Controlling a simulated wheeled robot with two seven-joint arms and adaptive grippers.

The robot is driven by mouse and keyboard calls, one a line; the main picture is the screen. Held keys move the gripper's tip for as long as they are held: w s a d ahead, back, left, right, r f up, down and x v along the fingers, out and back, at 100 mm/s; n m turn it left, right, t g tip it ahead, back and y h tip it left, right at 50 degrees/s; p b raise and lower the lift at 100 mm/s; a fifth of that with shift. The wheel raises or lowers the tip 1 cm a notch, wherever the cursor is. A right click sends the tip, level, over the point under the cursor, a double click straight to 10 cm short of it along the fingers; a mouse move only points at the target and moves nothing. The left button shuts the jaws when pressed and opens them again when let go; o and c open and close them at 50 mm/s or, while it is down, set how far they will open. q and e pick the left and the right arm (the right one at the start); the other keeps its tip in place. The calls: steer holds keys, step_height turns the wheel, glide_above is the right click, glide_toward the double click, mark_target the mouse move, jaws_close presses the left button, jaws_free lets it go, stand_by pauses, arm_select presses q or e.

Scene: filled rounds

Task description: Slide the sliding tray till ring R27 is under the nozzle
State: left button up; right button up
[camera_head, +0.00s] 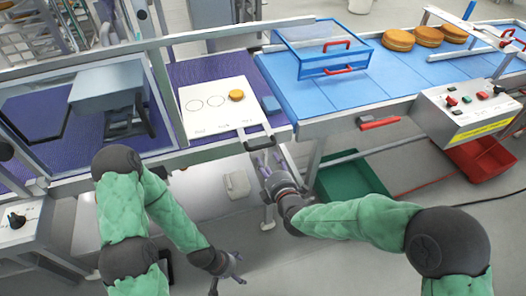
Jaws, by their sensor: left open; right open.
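The sliding tray (217,121) is a white board lying on the purple belt, with a dark handle (259,141) at its near edge. Two outlined rings (194,105) on it are empty, and a brown filled round (236,95) sits at the right of the row. The printed labels are too small to read, so I cannot tell which ring is R27. A grey box-shaped machine (106,88) stands left of the tray; I cannot make out its nozzle clearly. My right gripper (260,160) is open just below the handle. My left gripper (228,275) is open, low over the floor.
A blue work surface (370,75) with a clear-topped, red-handled frame lies to the right. Brown rounds (398,40) stand at its back. A control box (468,107) and red handle (380,123) are at its front. Green (350,180) and red (478,158) crates sit below.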

mark_target(260, 147)
steer(key=b+x, duration=0.3)
steer(key=x, duration=0.6)
steer(key=shift+w+f, duration=0.2)
steer(key=shift+w, duration=0.05)
steer(key=shift+w+a, duration=0.25)
steer(key=shift+w, duration=0.3)
steer(key=shift+c, duration=0.3)
jaws_close()
